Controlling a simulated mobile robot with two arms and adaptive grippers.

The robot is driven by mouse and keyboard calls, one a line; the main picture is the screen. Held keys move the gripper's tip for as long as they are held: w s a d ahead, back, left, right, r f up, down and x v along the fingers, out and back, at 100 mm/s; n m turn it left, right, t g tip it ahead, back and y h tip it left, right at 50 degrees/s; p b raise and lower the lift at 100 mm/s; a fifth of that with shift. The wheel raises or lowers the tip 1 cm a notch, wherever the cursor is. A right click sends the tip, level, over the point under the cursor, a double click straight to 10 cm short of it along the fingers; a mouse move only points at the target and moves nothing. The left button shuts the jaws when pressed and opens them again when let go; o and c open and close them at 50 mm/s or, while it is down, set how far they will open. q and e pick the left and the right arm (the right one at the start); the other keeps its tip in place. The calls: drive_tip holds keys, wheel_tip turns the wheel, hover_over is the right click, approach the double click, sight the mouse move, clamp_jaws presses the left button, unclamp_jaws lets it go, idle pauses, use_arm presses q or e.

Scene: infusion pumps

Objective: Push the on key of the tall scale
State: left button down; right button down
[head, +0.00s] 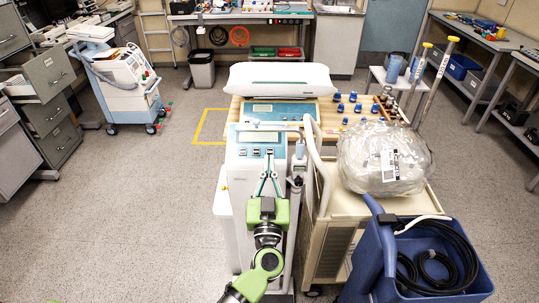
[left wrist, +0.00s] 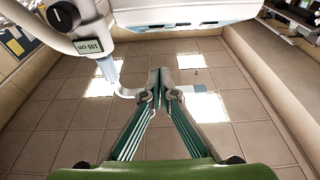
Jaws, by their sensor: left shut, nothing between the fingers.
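The tall scale (head: 240,180) stands upright at the middle of the head view, a white column with a grey-green display (head: 258,137). Below the display is a blue key panel (head: 243,152) with several dark keys; which one is the on key is too small to read. My left gripper (head: 269,157) is shut and empty, its fingertips at or just in front of the panel's right part. Whether they touch it I cannot tell. In the left wrist view, the fingertips (left wrist: 158,75) meet, and a pale casing edge (left wrist: 190,14) shows beyond them. My right gripper is out of view.
A small readout (left wrist: 88,46) shows "105 cm" in the left wrist view. A beige cart (head: 325,240) and blue bin (head: 375,265) crowd the right.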

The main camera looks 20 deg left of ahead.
sight(269, 152)
use_arm(q)
drive_tip(key=shift+w+a+f, duration=0.3)
drive_tip(key=shift+w+f, duration=0.15)
drive_tip(key=shift+w, duration=0.55)
drive_tip(key=shift+w+a+f, duration=0.25)
drive_tip(key=shift+w+f, duration=0.15)
drive_tip(key=shift+w, duration=0.55)
drive_tip(key=shift+w+a+f, duration=0.3)
drive_tip(key=shift+w+f, duration=0.15)
drive_tip(key=shift+w, duration=0.55)
